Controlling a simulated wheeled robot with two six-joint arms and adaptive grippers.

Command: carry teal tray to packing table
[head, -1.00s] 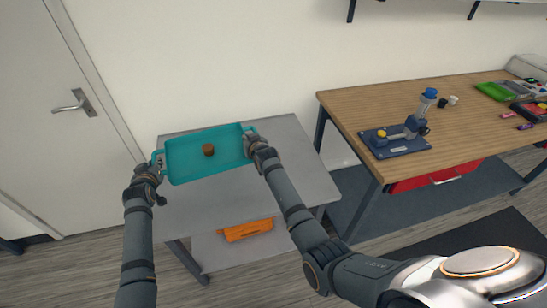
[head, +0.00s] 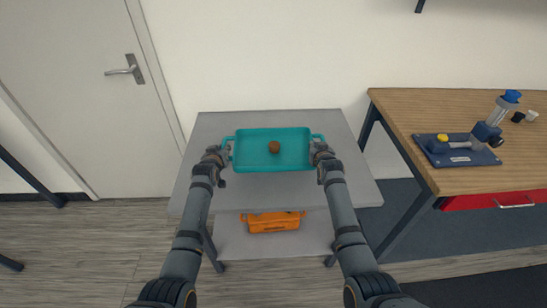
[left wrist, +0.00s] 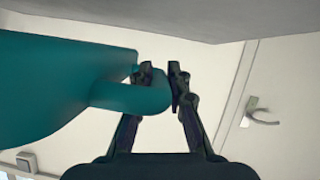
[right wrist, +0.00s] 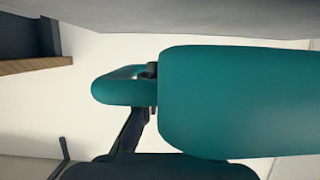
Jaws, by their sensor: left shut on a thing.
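The teal tray (head: 290,162) is roughly level just above a grey table (head: 240,200), with a small brown object (head: 274,147) in it. A gap shows between tray and tabletop in both wrist views. My left gripper (head: 226,155) is shut on the tray's left handle, which sits between its fingers in the left wrist view (left wrist: 160,85). My right gripper (head: 318,152) is at the right handle. In the right wrist view one finger crosses that handle (right wrist: 115,88); the other is hidden behind the tray (right wrist: 235,100), so its closure is unclear. Neither table is marked as the packing table.
A wooden-topped table (head: 420,115) stands to the right, with a blue device (head: 460,148) on it and a red drawer (head: 490,200) below. An orange box (head: 272,222) lies on the grey table's lower shelf. A door (head: 80,90) is at left. Floor between the tables looks clear.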

